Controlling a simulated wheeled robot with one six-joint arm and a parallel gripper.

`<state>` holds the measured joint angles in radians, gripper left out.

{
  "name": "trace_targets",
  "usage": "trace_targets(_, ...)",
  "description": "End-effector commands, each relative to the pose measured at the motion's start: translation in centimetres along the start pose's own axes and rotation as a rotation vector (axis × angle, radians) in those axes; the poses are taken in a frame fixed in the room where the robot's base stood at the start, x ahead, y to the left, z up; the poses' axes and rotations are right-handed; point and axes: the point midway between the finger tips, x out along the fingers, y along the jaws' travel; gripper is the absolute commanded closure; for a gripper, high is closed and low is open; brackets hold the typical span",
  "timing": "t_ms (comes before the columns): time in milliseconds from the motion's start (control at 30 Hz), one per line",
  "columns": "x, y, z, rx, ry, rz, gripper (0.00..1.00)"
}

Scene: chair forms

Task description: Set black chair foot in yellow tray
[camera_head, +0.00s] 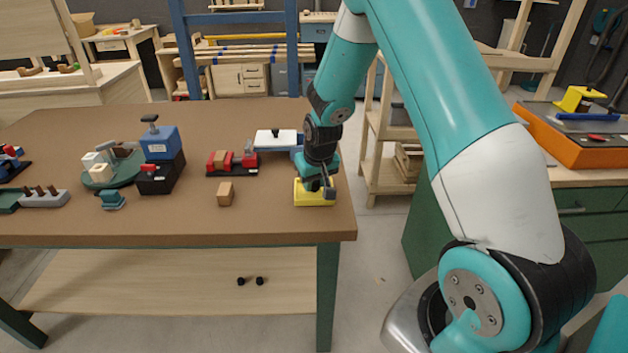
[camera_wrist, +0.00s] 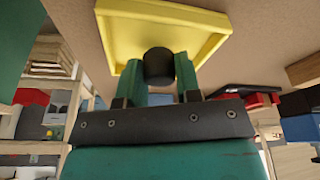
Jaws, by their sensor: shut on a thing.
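The black chair foot (camera_wrist: 159,66) is a short dark cylinder between the green fingers of my gripper (camera_wrist: 160,75) in the wrist view. My gripper is shut on it. The yellow tray (camera_wrist: 112,42) lies beyond the fingertips, and the foot overlaps its near rim in this view. In the head view my gripper (camera_head: 326,186) is low over the yellow tray (camera_head: 314,202) near the table's right end. The foot is hard to make out there. I cannot tell whether it touches the tray floor.
A wooden block (camera_head: 226,194) lies left of the tray on the brown table (camera_head: 270,222). Behind are a red-and-wood clamp piece (camera_head: 232,171) and a white-topped blue box (camera_head: 276,137). Two small black pieces (camera_head: 250,281) lie on the lower shelf. The table edge is close on the right.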

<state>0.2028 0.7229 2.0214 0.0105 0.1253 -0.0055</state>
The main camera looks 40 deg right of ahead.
Motion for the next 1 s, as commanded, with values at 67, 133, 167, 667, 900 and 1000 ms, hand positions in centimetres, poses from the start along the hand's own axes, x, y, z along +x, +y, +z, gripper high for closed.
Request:
trace_targets(67,0.0,0.0,0.0,0.000,0.000,0.000,0.91)
trace_targets(133,0.0,0.0,0.0,0.000,0.000,0.000,0.91)
trace_targets(167,0.0,0.0,0.0,0.000,0.000,0.000,0.91)
trace_targets(667,0.9,0.0,0.2,0.000,0.000,0.000,0.91)
trace_targets(900,1.0,0.0,0.2,0.000,0.000,0.000,0.39)
trace_targets(1000,1.0,0.0,0.3,0.000,0.000,0.000,0.39)
